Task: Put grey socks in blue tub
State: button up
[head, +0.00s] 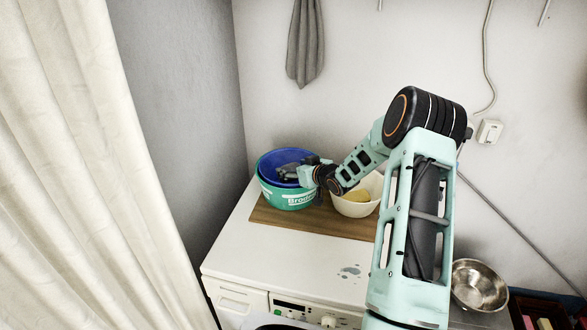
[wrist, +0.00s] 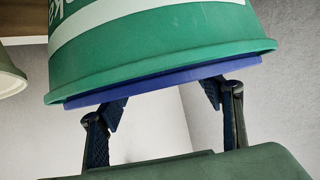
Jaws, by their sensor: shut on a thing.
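The blue tub (head: 268,163) sits nested inside a green tub (head: 290,200) with white lettering, at the back left of the white machine top. My gripper (head: 293,171) reaches over the right side of the blue rim, with its dark fingers inside the tub's mouth. It is shut on the grey socks (head: 284,175), a dark grey bundle hard to tell from the fingers. In the wrist view the blue rim (wrist: 165,83) shows below the green tub's lip, and it hides my fingertips and what they hold.
A cream bowl (head: 356,208) with a yellow thing inside stands right of the tubs on a wooden board (head: 318,222). A steel bowl (head: 480,285) is at the lower right. A grey cloth (head: 305,45) hangs on the wall.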

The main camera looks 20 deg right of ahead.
jog(key=shift+f, duration=0.25)
jog(key=o, duration=1.2)
jog(key=shift+r+p, duration=0.3)
jog(key=shift+r, duration=0.15)
jog(key=v, duration=1.2)
jog(key=shift+r+b, duration=0.2)
jog(key=shift+b, duration=0.2)
